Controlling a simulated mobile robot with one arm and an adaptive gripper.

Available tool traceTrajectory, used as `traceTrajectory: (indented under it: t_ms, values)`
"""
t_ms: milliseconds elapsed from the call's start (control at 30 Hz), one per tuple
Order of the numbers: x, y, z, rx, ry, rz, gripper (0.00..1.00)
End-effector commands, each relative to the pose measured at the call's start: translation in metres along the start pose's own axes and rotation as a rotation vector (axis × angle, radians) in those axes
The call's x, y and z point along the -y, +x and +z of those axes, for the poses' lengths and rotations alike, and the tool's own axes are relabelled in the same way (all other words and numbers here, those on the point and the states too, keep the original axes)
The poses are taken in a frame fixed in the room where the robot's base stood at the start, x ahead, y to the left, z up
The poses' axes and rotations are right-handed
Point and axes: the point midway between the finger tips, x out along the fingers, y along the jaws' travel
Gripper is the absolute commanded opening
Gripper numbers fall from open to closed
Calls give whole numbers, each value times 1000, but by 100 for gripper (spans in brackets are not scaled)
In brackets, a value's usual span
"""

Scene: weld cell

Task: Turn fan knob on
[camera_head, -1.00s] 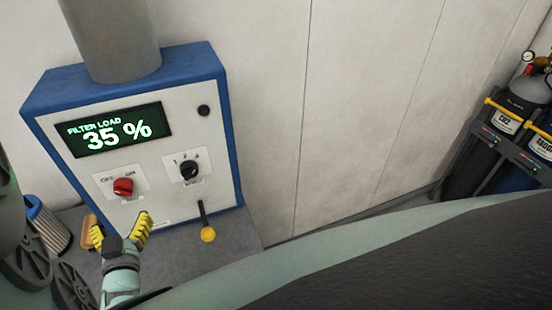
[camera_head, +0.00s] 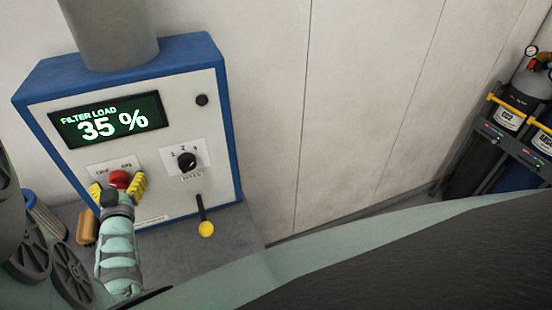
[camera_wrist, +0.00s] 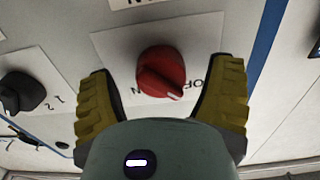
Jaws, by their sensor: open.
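The red fan knob (camera_head: 119,179) sits on the white front panel of the blue box, under the display, on a plate marked OFF and ON. My gripper (camera_head: 120,184) is at the knob, its two yellow fingers open on either side of it. In the wrist view the red knob (camera_wrist: 165,74) lies between the spread fingers of my gripper (camera_wrist: 165,95), with a visible gap on each side. Its white pointer mark is at its lower right in that view, near the OFF lettering. The palm hides the lower part of the plate.
The blue-edged box (camera_head: 225,130) has a display (camera_head: 112,120) reading FILTER LOAD 35 %. A black selector knob (camera_head: 187,162) is to the right, with a yellow-ended lever (camera_head: 205,228) below it. Gas cylinders (camera_head: 520,120) stand far right. A ribbed filter (camera_head: 45,218) is at left.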

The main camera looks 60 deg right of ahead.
Motion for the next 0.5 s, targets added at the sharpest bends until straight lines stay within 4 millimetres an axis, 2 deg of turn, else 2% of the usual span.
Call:
traceTrajectory:
  t_ms: [67, 500]
  values:
    - [-1, 0, 0, 0, 0, 3, 78]
    - [0, 0, 0, -1, 0, 1, 33]
